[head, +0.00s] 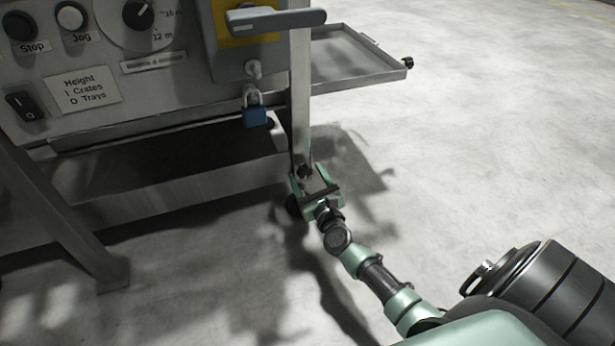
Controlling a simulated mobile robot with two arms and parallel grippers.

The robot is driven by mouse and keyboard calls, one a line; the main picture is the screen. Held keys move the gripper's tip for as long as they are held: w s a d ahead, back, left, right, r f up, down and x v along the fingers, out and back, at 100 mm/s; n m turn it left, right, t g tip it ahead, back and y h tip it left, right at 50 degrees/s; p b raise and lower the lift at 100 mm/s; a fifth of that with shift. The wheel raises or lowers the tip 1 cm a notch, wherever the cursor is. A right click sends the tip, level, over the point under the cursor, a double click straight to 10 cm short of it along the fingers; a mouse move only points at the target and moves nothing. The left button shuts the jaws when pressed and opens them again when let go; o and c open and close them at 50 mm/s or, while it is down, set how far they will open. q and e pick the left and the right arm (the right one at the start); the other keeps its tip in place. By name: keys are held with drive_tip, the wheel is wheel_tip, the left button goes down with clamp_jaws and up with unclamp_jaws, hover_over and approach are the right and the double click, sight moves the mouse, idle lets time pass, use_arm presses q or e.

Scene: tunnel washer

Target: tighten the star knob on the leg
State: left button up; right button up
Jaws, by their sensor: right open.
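The star knob (305,171) is small and dark and sits low on the machine's leg (300,95). My right gripper (312,179) is open at the foot of that leg, with its two green fingers on either side of the knob. I cannot tell whether the fingers touch the knob. The fingers and gripper body partly hide the leg's foot. My left gripper is not in view.
The control panel (150,70) stands above, with a blue padlock (256,115) and a grey handle (275,19). A metal tray (350,58) sticks out to the right of the leg. A slanted leg (65,215) stands at left. The floor at right is clear.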

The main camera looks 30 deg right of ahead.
drive_tip(key=p+v, duration=0.2)
drive_tip(key=v, duration=0.5)
drive_tip(key=shift+s, duration=0.4)
